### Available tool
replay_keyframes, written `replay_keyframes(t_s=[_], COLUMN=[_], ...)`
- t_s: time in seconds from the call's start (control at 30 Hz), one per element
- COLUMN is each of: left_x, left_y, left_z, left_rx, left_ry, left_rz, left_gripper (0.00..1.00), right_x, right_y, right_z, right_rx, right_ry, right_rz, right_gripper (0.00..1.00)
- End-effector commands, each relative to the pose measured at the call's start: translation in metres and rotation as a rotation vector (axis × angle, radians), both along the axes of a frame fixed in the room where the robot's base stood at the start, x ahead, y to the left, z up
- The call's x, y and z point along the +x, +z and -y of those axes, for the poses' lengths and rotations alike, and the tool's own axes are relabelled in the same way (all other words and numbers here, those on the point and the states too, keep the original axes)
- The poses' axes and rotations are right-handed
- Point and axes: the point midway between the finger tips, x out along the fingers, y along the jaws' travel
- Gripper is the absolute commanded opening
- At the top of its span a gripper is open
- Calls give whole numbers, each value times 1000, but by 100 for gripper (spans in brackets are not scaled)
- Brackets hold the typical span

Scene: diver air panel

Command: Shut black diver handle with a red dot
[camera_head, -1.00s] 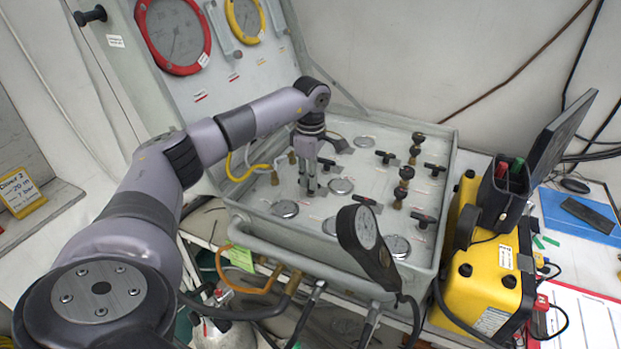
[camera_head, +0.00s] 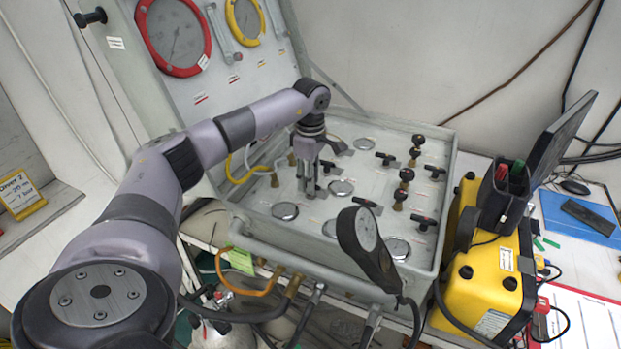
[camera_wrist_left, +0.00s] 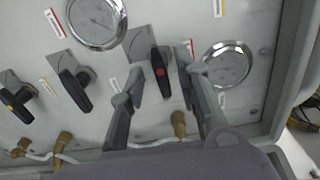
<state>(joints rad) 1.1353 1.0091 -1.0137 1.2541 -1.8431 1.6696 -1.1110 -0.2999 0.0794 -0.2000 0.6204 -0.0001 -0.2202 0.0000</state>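The black handle with a red dot (camera_wrist_left: 160,72) is in the left wrist view, on the grey panel (camera_wrist_left: 215,115). It points roughly up and down in that picture, slightly tilted. My left gripper (camera_head: 311,187) points down at the panel in the head view. In the left wrist view its two fingers stand on either side of the red-dot handle, with a visible gap to the left finger and a narrower one to the right finger. It is open. In the head view I cannot make out the red dot near the gripper. My right gripper is not in view.
A yellow box (camera_head: 485,285) stands to the right.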

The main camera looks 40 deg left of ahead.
Motion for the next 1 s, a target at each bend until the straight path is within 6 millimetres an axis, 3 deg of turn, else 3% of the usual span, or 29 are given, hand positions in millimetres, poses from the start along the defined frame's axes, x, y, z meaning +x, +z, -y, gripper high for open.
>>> replay_keyframes(t_s=[0.37, 0.8, 1.0], left_x=[0, 1, 1], left_y=[7, 92, 115], left_z=[0, 0, 0], left_rx=[-1, 0, -1], left_ry=[0, 0, 0], left_rz=[0, 3, 1], left_gripper=[31, 31, 31], right_x=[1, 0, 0], right_y=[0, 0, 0], right_z=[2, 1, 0], right_rx=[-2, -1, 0], right_ry=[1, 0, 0], right_rz=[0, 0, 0], right_gripper=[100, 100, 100])
